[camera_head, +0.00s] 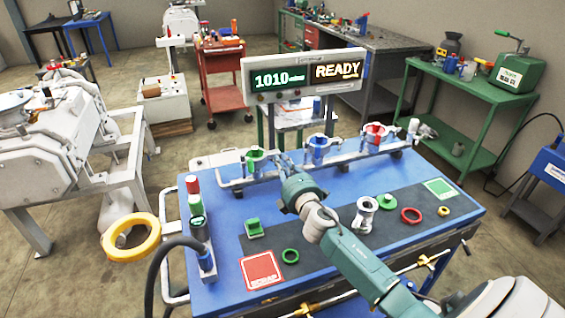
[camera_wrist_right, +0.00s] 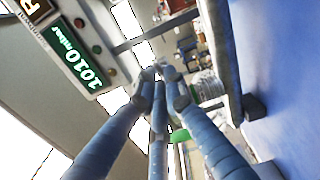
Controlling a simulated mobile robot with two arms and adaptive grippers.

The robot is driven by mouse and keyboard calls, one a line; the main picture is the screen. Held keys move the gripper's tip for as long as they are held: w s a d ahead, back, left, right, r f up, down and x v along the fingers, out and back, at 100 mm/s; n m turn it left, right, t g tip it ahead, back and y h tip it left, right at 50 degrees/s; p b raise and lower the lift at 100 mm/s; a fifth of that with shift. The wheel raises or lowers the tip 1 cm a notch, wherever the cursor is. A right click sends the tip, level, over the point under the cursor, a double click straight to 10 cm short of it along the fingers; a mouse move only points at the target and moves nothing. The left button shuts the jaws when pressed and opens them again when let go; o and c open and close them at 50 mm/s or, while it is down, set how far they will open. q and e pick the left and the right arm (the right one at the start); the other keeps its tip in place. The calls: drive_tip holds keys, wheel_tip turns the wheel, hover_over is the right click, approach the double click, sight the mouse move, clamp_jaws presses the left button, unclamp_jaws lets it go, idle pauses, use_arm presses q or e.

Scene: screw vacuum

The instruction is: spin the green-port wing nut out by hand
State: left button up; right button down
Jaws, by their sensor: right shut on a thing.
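The green port (camera_head: 255,154) stands at the left end of the metal manifold along the back of the blue bench. My right gripper (camera_head: 280,158) reaches in from the lower right, with its fingers just right of the green port. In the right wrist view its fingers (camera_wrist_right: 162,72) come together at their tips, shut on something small. I take this to be the wing nut, but the fingertips hide it and I cannot make out its shape. A green part (camera_wrist_right: 180,136) shows behind the fingers in the wrist view. My left gripper is not in view.
Blue port (camera_head: 319,148) and red port (camera_head: 376,134) stand further right. The display (camera_head: 303,78) behind reads 1010 and READY. The dark mat holds a green block (camera_head: 253,227), green ring (camera_head: 290,256), metal fitting (camera_head: 364,214) and red ring (camera_head: 411,215). A red SCRAP square (camera_head: 262,270) lies in front.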

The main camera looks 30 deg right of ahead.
drive_tip(key=shift+r, duration=0.15)
drive_tip(key=c, duration=1.8)
unclamp_jaws()
drive_tip(key=shift+w, duration=0.1)
drive_tip(key=shift+f, duration=0.2)
drive_tip(key=v, duration=1.2)
drive_tip(key=shift+a+r, duration=0.1)
drive_tip(key=shift+r, duration=0.05)
